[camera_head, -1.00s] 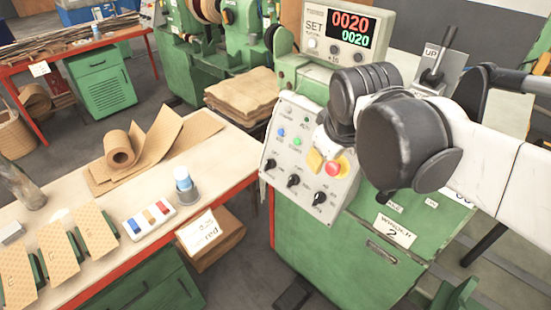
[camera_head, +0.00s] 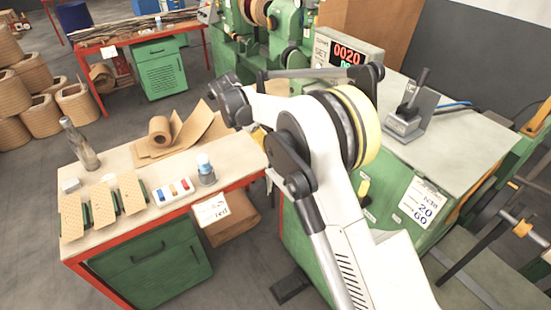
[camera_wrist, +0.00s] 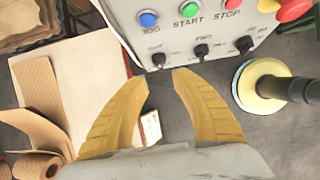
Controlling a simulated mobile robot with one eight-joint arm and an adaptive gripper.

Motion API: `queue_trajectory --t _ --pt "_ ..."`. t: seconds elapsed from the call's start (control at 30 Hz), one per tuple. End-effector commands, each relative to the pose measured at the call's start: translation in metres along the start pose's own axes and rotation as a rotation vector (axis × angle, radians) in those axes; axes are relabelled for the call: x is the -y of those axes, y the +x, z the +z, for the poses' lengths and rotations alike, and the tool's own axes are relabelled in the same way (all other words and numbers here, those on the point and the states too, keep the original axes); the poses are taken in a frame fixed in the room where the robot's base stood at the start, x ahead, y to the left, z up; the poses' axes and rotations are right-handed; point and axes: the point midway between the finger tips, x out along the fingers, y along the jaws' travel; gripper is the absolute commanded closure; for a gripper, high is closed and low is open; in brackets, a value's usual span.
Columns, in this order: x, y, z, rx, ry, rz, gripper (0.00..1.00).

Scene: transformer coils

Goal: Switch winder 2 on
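Winder 2 is the green machine (camera_head: 297,240) on the right in the head view, and my arm hides most of its control panel there. In the wrist view the light panel (camera_wrist: 172,33) fills the top, with a blue JOG button (camera_wrist: 148,19), a green START button (camera_wrist: 189,9) and a red STOP button. Below them sit a left black knob (camera_wrist: 158,59), a middle knob (camera_wrist: 201,51) and a right knob (camera_wrist: 244,45); their small labels are unclear. My gripper (camera_wrist: 163,77) has its yellow fingers apart and empty, with the left knob just beyond the gap. Contact cannot be told.
A red emergency button (camera_wrist: 293,9) stands at the panel's right. A lever on a grey base (camera_head: 405,119) stands on the winder top, near the display box (camera_head: 347,52). A worktable (camera_head: 234,158) with paper rolls, cards and a bottle lies left. Floor shows between table and winder.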

Motion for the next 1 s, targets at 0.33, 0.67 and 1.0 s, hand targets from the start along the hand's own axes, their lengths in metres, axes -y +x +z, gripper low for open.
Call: queue_trajectory --t 0.33,0.67,1.0 --pt "-0.002 0.051 -0.003 0.002 -0.016 -0.003 0.68" --pt "-0.002 0.103 -0.003 0.002 -0.015 -0.002 0.68" --pt "-0.002 0.110 -0.002 0.002 -0.014 -0.002 0.68"
